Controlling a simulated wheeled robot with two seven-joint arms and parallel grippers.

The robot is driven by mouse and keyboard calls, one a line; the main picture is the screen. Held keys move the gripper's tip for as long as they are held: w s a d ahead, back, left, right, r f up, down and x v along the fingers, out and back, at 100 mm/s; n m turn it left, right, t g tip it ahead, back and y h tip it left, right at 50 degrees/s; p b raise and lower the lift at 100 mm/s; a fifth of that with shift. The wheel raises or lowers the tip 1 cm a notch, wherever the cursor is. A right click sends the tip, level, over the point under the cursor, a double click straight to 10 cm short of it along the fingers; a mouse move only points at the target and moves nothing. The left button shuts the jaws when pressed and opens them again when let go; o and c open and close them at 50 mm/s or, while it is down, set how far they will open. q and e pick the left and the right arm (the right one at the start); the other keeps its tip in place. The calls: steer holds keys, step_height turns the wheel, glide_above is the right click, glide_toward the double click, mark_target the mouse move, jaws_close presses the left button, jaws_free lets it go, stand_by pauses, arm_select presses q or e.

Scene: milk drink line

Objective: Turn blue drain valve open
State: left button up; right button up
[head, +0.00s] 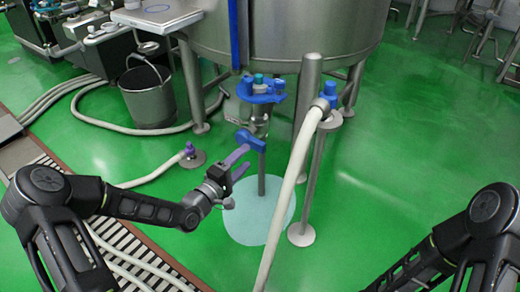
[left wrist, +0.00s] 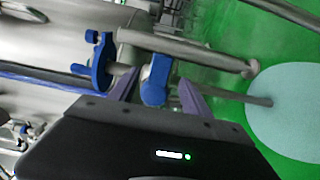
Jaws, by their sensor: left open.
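The blue drain valve handle (head: 250,141) sits on the metal outlet pipe under the large steel tank (head: 290,35). My left gripper (head: 240,162), with purple fingers, is open right at the handle, in front and to its left. In the left wrist view the blue handle (left wrist: 156,82) shows between the two spread fingers of my left gripper (left wrist: 158,88). I cannot tell whether either finger touches it. My right arm comes in at the lower right, but its gripper is out of the picture.
A blue fitting (head: 262,90) sits above the handle. A pale hose (head: 288,190) and a steel stand (head: 312,180) are just right of it. A pale blue disc (head: 250,228) lies on the green floor below. A steel bucket (head: 150,98) stands at the left.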

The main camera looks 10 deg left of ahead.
mark_target(256, 148)
arm_select(q)
steer(key=b+x, duration=0.2)
steer(key=x, duration=0.5)
steer(key=shift+w+f+b, duration=0.1)
steer(key=shift+f+b, duration=0.05)
steer(key=shift+b, duration=0.2)
steer(key=shift+w+d, duration=0.15)
steer(key=shift+w, duration=0.15)
steer(key=shift+c, duration=0.6)
jaws_close()
stand_by(0.3)
